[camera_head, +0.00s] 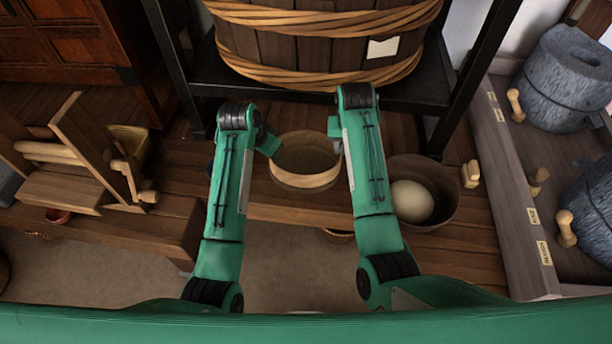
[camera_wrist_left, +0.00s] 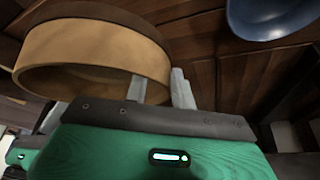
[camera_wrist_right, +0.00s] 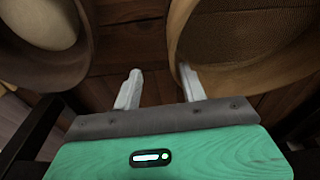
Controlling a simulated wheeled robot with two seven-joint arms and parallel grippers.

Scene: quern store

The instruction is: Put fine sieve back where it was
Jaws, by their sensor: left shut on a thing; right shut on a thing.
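The fine sieve (camera_head: 304,181), a round pale-wood hoop with a dark mesh, is between my two grippers in the head view, over the wooden bench. My left gripper (camera_head: 270,143) is shut on its left side. The hoop fills the upper left of the left wrist view (camera_wrist_left: 95,48), by the fingers. My right gripper (camera_head: 337,138) is shut on its right side. The mesh and wall show at the right of the right wrist view (camera_wrist_right: 245,82). The gap under the sieve, if any, cannot be judged.
A brown bowl (camera_head: 440,170) holding a pale round thing stands just right of my right arm. A blue bowl (camera_wrist_left: 272,15) is near my left gripper. A large banded tub (camera_head: 310,50) stands on a black rack behind. A labelled tray (camera_head: 490,150) is at right.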

